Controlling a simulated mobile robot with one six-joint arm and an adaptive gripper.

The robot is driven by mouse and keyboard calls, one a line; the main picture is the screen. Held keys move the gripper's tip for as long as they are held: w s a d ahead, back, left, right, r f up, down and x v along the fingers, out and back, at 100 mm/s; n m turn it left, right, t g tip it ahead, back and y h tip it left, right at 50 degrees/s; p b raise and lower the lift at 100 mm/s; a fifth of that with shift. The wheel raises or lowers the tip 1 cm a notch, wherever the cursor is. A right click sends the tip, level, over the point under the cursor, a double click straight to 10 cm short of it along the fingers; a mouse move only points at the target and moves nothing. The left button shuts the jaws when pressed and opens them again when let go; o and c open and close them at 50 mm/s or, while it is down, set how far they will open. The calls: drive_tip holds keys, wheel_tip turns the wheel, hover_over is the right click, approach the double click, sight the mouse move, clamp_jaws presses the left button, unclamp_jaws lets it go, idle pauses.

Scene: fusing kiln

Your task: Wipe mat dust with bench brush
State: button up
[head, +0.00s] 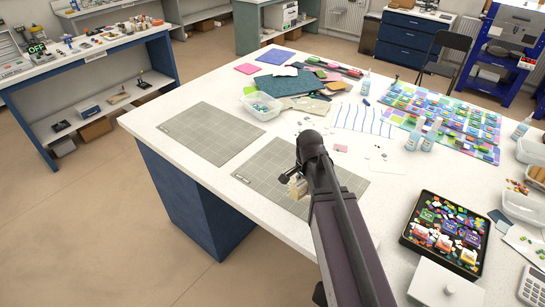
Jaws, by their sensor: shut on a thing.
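Two grey-green gridded mats lie side by side on the white table: a left mat (205,138) and a right mat (258,168). My arm reaches over the right mat from the front and hides part of it. My gripper (291,180) is low over the right mat's middle, shut on a small tan and pale thing, which looks like the bench brush (299,189). Most of the brush is hidden or too small to make out, and I cannot tell whether it touches the mat. Dust on the mats is too fine to see.
A clear tub of glass bits (261,106) stands behind the mats. Coloured sheets (293,83) lie farther back. Bottles (430,138) and a mosaic panel (440,110) are to the right. A black tray (445,236) and a white box (445,285) stand front right.

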drive_tip(key=shift+a, duration=0.1)
drive_tip(key=w+a+r+n+p, duration=0.2)
drive_tip(key=w+a+r+p, duration=0.1)
drive_tip(key=w+a, duration=0.7)
drive_tip(key=shift+w+a+n, duration=0.15)
drive_tip(key=shift+w+n, duration=0.25)
drive_tip(key=shift+w, duration=0.45)
